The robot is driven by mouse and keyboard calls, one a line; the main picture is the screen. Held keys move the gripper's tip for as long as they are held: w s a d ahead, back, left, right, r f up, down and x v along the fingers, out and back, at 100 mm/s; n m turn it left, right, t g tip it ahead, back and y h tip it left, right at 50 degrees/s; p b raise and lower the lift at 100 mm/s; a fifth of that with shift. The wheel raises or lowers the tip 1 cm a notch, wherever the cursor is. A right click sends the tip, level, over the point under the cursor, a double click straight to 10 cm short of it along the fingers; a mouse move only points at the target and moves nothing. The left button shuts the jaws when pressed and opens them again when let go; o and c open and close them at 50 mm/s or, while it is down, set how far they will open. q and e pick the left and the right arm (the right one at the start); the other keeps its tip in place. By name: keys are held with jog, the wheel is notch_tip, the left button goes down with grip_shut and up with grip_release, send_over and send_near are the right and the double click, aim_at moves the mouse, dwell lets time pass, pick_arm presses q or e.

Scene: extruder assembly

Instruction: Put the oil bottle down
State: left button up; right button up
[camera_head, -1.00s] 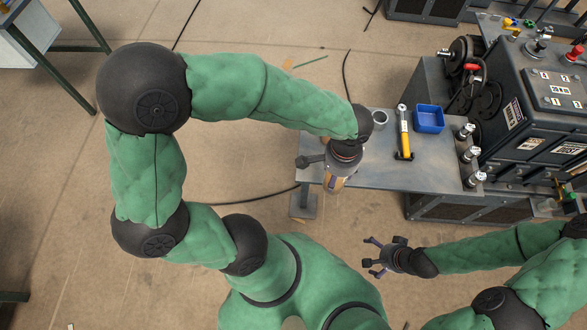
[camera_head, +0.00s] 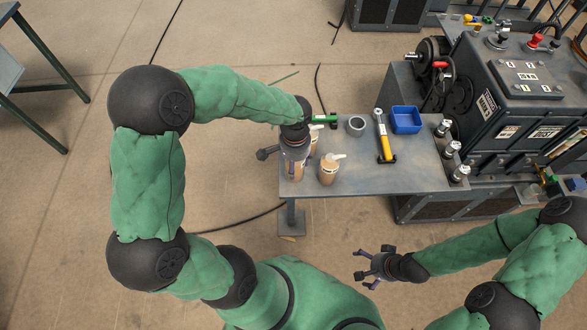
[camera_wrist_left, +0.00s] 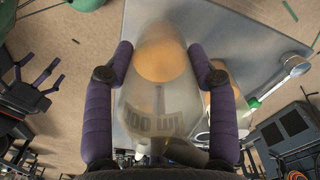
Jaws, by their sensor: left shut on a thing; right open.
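My left gripper (camera_head: 295,168) is at the left end of the grey table (camera_head: 350,182). In the left wrist view, its two purple fingers (camera_wrist_left: 163,100) close around the sides of a translucent oil bottle (camera_wrist_left: 165,62) with orange-tan content and dark printed lettering. In the head view, the gripper mostly covers this bottle. I cannot tell whether its base touches the table. Another tan bottle with a white spout (camera_head: 329,172) stands upright on the table just right of the gripper. My right gripper (camera_head: 374,265) is open and empty, off the table's front edge.
Several metal cylinders (camera_head: 452,149) line the right side by the dark machine (camera_head: 525,95). The table's front right is clear.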

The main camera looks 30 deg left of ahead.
pick_arm(q)
jog(key=shift+w+a+f, duration=0.2)
jog(key=shift+a+f, duration=0.1)
jog(key=shift+f, duration=0.1)
notch_tip(320, 180, down, 4)
jog(key=shift+w+a+r+b, duration=0.15)
jog(key=shift+r+b, duration=0.1)
jog(key=shift+b, duration=0.4)
jog(key=shift+r, duration=0.1)
jog(key=shift+f, duration=0.2)
jog(key=o, duration=1.4)
jog(key=shift+r, duration=0.15)
